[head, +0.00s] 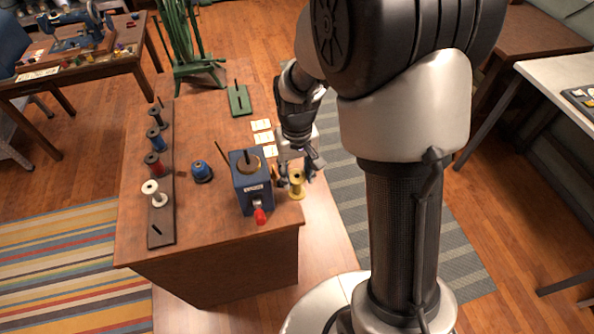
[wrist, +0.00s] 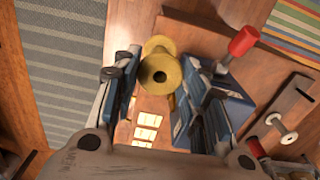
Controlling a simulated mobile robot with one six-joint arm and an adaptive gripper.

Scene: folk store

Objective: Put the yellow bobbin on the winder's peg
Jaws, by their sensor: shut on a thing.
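The yellow bobbin (head: 297,185) is at the right edge of the table, just right of the winder. In the wrist view the bobbin (wrist: 160,72) shows end-on, with its dark hole facing the camera. My gripper (head: 294,176) is shut on it, with its fingers on either side in the wrist view (wrist: 165,85). I cannot tell whether the bobbin touches the table. The winder (head: 252,196) is a blue box with a red-knobbed crank (head: 260,216) at the front. A dark peg (head: 246,156) rises from the tan disc on its top, bare.
A dark rack (head: 162,228) along the table's left side holds several bobbins, white nearest. Cards (head: 263,138) and a green slotted base with a pin (head: 239,101) lie behind. A thin dark rod rises at the winder's back left.

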